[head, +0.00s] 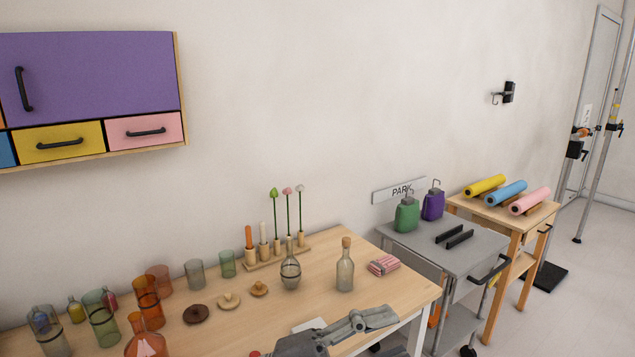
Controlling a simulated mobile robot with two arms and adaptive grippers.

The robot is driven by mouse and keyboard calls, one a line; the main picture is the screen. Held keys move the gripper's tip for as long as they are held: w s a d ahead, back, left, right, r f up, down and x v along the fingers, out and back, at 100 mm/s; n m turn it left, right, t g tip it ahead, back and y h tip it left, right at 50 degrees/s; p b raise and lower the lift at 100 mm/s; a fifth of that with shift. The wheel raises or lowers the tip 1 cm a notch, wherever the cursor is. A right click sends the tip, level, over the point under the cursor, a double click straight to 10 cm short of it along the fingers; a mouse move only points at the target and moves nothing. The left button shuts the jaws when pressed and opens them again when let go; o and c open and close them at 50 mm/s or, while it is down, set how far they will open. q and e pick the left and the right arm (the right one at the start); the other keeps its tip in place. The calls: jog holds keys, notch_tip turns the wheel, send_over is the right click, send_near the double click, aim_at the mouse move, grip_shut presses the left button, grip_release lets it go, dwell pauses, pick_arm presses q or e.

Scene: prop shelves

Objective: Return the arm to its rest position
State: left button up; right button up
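My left gripper (390,334) shows at the bottom edge of the head view, in front of the wooden table's right part. Its grey body comes in from the lower left and its fingers point right. One finger is in full view and a dark part of the other shows at the bottom edge, with a gap between them. I see nothing held in it. The rest of this arm is cut off by the frame. My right gripper is not in view.
The wooden table (318,272) carries a corked bottle (345,272), a round flask (291,272), a striped cloth (383,265), coloured glasses and lids. A grey cart (470,259) stands to its right, then a wooden stand (513,214) with coloured rolls. A cabinet (95,75) hangs upper left.

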pick_arm(q)
jog(key=w+a+n+t+y, duration=0.4)
jog(key=a+n+t+y, duration=0.15)
jog(key=n+t, duration=0.3)
jog(key=w+a+n+t+y, duration=0.4)
jog(key=a+n+t, duration=0.3)
jog(key=n+t, duration=0.15)
jog(key=s+a+f+n+g+y, duration=0.2)
jog(key=a+f+n+g+y, duration=0.3)
jog(key=a+f+n+y, duration=0.7)
jog(key=s+a+f+m+g, duration=0.1)
jog(key=s+a+f+g, duration=0.1)
jog(key=s+f+g, duration=0.7)
jog(key=s+a+f+m+g, duration=0.2)
jog(key=s+a+f+g, duration=0.1)
jog(key=s+f, duration=1.1)
notch_tip(320, 180, down, 26)
jog(key=s+r+g, duration=0.1)
jog(key=s, duration=0.1)
jog(key=s+a+f+g, duration=0.1)
jog(key=s+a+f, duration=0.1)
jog(key=s+f, duration=1.4)
jog(key=shift+s+a, duration=0.15)
jog(key=shift+a, duration=0.15)
jog(key=shift+c, duration=0.8)
jog(key=shift+s, duration=0.15)
